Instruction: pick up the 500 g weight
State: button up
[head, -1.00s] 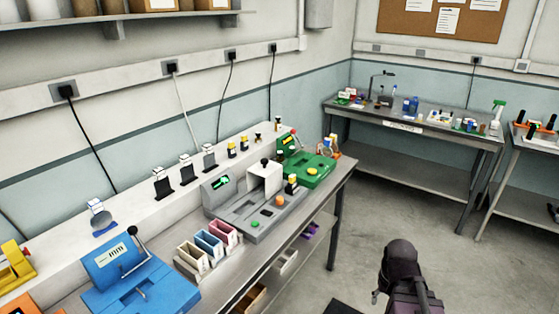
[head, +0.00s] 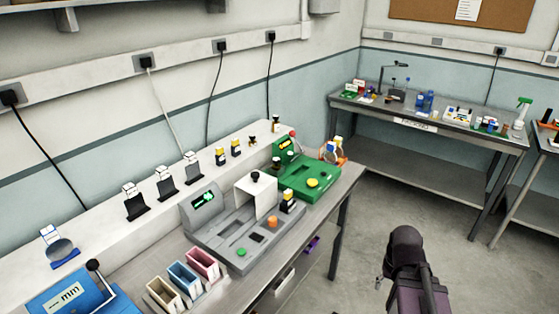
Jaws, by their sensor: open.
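No label reading 500 g can be made out at this size, so I cannot tell which piece is the 500 g weight. Two small dark, brass-toned knobbed pieces, a nearer one (head: 252,141) and a farther one (head: 276,125), stand upright on the white ledge behind the bench. A similar small piece (head: 276,163) stands by the green device (head: 318,190). A dark part of my arm shows at the lower right, over the floor and apart from the bench. My gripper's fingers cannot be made out.
A grey device (head: 215,228) with a white block stands mid-bench. Yellow-and-black pieces (head: 221,156) and black stands (head: 135,207) line the ledge. Open coloured bins (head: 184,277) and a blue device (head: 65,299) are nearer. A second table (head: 470,142) stands at the back; floor between is clear.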

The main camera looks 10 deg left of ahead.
aim_at(276, 161)
jog(key=i, duration=0.95)
